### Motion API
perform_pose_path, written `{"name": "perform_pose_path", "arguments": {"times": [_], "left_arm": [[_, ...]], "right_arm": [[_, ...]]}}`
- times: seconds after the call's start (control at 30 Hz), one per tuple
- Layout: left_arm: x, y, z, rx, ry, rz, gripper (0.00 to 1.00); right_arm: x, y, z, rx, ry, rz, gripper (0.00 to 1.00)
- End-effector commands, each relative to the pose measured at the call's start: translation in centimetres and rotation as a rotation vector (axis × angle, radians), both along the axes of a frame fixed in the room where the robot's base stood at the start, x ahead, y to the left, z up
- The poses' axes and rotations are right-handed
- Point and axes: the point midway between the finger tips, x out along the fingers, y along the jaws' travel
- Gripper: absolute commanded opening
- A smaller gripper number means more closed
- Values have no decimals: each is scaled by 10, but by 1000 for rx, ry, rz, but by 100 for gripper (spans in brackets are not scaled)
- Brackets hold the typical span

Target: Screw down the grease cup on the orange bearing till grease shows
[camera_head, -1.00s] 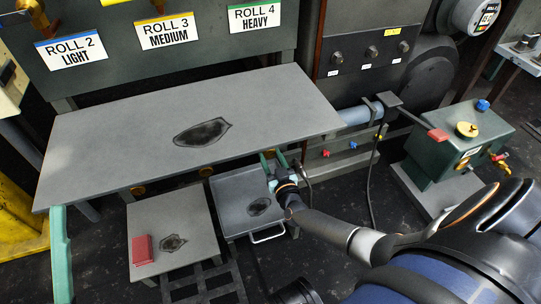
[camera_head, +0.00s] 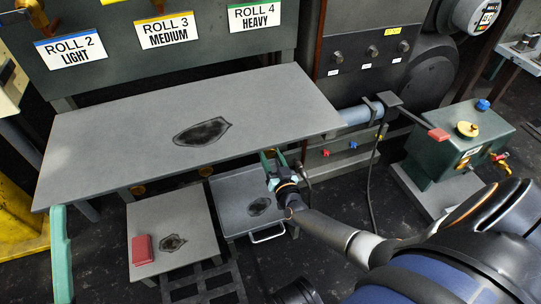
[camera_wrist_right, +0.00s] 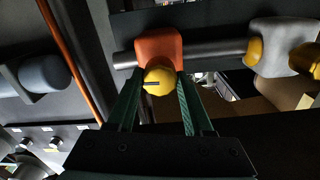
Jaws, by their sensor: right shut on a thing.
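In the right wrist view, the orange bearing (camera_wrist_right: 158,47) sits on a grey shaft. The yellow grease cup (camera_wrist_right: 159,81), with a dark line across it, is right below the bearing. My right gripper (camera_wrist_right: 158,92) has its two green fingers closed on either side of the cup. In the head view, my right gripper (camera_head: 271,158) reaches under the front edge of the grey table, which hides the bearing and cup. I see no clear grease at the cup.
The grey tabletop (camera_head: 110,135) overhangs the work spot. A tray (camera_head: 233,195) with a handle and a low plate (camera_head: 150,215) with a red block (camera_head: 142,249) lie below. A grey bearing (camera_wrist_right: 282,48) with yellow cups is beside the orange one.

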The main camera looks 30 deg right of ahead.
Motion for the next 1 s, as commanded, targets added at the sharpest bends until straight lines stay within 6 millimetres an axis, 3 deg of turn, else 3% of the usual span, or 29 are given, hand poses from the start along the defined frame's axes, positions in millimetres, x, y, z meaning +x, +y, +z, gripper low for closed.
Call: {"name": "perform_pose_path", "arguments": {"times": [0.5,1.0], "left_arm": [[0,0,-5,4,1,2,82],[0,-1,-5,4,3,1,82]], "right_arm": [[0,1,0,357,-85,0,0],[0,0,0,452,-109,-1,0]]}}
